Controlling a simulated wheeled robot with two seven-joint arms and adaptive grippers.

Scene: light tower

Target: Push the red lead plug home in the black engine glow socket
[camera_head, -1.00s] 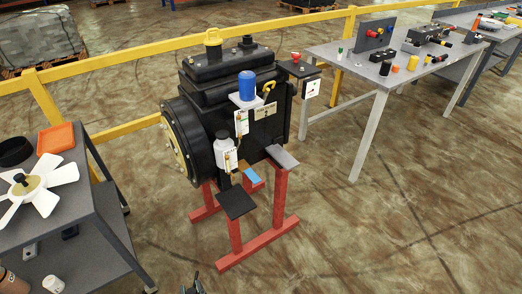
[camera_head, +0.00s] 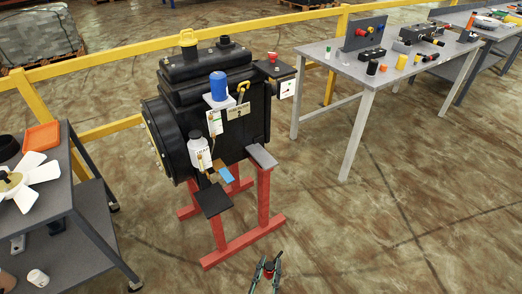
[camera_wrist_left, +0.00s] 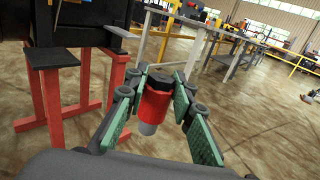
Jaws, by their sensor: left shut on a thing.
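My left gripper (camera_head: 268,268) is low in the head view, over the floor in front of the engine stand. In the left wrist view its green-padded fingers (camera_wrist_left: 160,112) are around the red lead plug (camera_wrist_left: 154,103), a red cylinder with a black top and a grey lower end. The plug is well clear of the black engine (camera_head: 215,120), which stands on a red stand. I cannot make out which fitting on the engine is the glow socket. My right gripper is not in view.
A dark plate (camera_head: 213,200) and a grey plate (camera_head: 262,157) stick out from the engine's near side. A cart (camera_head: 90,205) with a white fan stands left, and a grey table (camera_head: 345,65) with small parts stands right. The floor between is clear.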

